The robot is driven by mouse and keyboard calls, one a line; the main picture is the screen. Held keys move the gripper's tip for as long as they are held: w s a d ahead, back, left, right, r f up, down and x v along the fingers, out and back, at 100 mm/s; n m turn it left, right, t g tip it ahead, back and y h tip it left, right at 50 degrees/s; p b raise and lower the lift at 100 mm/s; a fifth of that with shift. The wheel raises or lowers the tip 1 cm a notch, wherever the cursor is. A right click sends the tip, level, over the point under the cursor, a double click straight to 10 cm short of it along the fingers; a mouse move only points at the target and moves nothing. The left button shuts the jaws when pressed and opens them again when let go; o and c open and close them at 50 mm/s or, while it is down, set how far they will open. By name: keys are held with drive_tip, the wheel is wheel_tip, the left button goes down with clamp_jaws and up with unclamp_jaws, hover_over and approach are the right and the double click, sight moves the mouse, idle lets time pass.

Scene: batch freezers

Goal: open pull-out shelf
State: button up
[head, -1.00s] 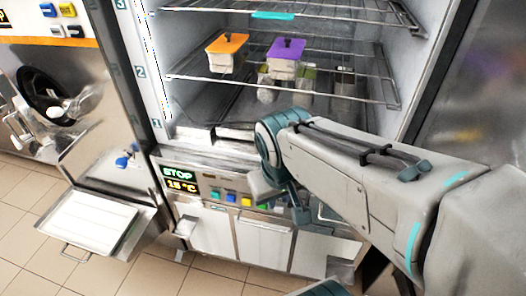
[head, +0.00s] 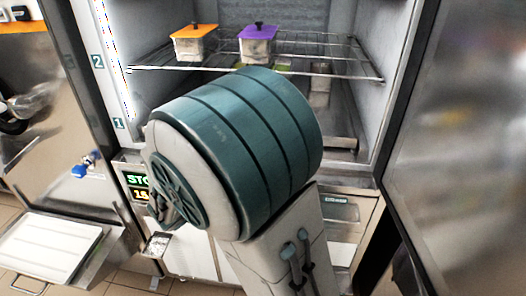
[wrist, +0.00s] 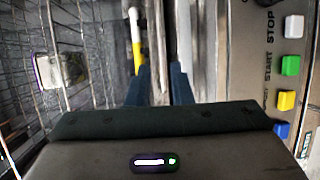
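The open freezer cabinet holds a wire shelf (head: 345,62) with containers on it. In the wrist view, wire grating (wrist: 95,50) fills the left side, with a pale container (wrist: 62,70) behind it. My gripper (wrist: 160,72) shows two dark blue fingers, apart, pointing at metal strips (wrist: 155,35) along the cabinet's front edge. The strips lie between and beyond the fingers; I cannot tell whether they touch. In the head view, my arm hides the gripper and much of the lower cabinet. I cannot tell which level is the pull-out shelf.
An orange-lidded container (head: 195,43) and a purple-lidded container (head: 258,42) stand on the wire shelf. Coloured buttons (wrist: 290,65) line the front panel right of the gripper in the wrist view. A white tray (head: 50,248) sits at lower left.

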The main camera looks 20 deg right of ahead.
drive_tip(key=x, duration=1.3)
drive_tip(key=shift+d+f, duration=0.1)
drive_tip(key=shift+d, duration=0.05)
clamp_jaws()
